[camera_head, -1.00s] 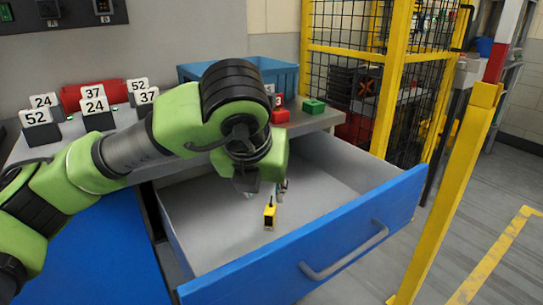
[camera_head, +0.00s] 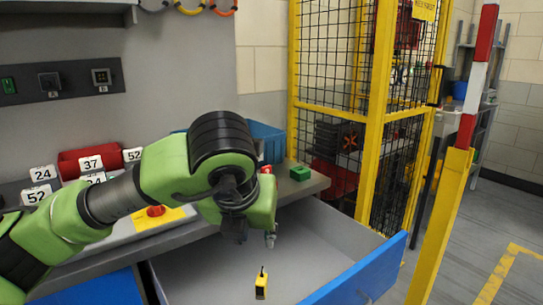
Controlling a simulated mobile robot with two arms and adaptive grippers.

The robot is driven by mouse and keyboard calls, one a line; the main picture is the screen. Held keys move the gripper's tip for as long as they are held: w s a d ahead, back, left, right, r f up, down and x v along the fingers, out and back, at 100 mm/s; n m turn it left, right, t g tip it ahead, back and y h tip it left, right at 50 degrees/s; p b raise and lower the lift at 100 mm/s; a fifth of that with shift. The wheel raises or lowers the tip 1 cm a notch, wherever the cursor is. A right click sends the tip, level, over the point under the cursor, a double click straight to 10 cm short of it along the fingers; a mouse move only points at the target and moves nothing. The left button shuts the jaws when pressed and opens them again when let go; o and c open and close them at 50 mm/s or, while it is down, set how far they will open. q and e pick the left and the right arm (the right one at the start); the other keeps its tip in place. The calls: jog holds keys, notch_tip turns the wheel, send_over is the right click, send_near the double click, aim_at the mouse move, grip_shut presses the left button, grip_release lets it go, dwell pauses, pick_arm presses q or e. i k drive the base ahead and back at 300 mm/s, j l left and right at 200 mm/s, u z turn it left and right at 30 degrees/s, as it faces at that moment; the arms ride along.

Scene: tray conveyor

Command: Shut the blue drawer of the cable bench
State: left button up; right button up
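The blue drawer (camera_head: 372,276) of the cable bench stands pulled out, and its grey inside shows. Its front runs off the bottom of the head view, and the handle is out of frame. A small yellow and black device (camera_head: 261,284) lies in the drawer. My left gripper (camera_head: 271,238) hangs over the open drawer, mostly hidden behind its own green wrist. Only a small part of its fingers shows, so I cannot tell whether it is open or shut. My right gripper is not in view.
On the bench top are number cards (camera_head: 91,163), a red bin (camera_head: 70,160), a red button on a yellow plate (camera_head: 155,211), a blue crate (camera_head: 267,140) and a green block (camera_head: 300,173). A yellow post (camera_head: 440,225) stands right of the drawer, before a yellow-framed mesh cage (camera_head: 330,60).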

aim_at(320, 256)
jog(key=k+j, duration=0.1)
jog(key=k, duration=0.35)
jog(key=k+j, duration=0.1)
jog(key=k, duration=0.4)
